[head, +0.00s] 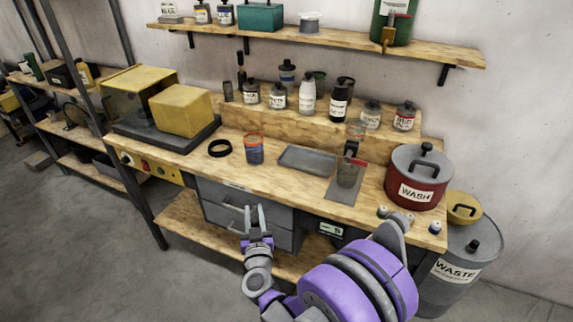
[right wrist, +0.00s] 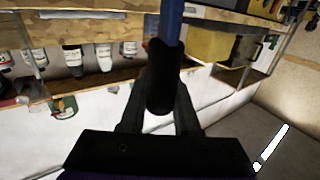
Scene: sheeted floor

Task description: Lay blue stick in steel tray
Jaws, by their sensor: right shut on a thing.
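The steel tray (head: 309,159) is a shallow grey rectangle lying on the bench top in the head view, and it looks empty. My right gripper (head: 256,212) is in front of the bench drawers, below the bench top and to the left of the tray. In the right wrist view the gripper (right wrist: 160,105) is shut on the black end of the blue stick (right wrist: 171,22). The blue shaft runs up out of that picture. I cannot make out the stick in the head view. My left gripper is not in view.
A blue can (head: 254,151) and a black ring (head: 220,148) stand left of the tray. Several bottles line the riser behind. Drawers (head: 240,208) hang below the bench top.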

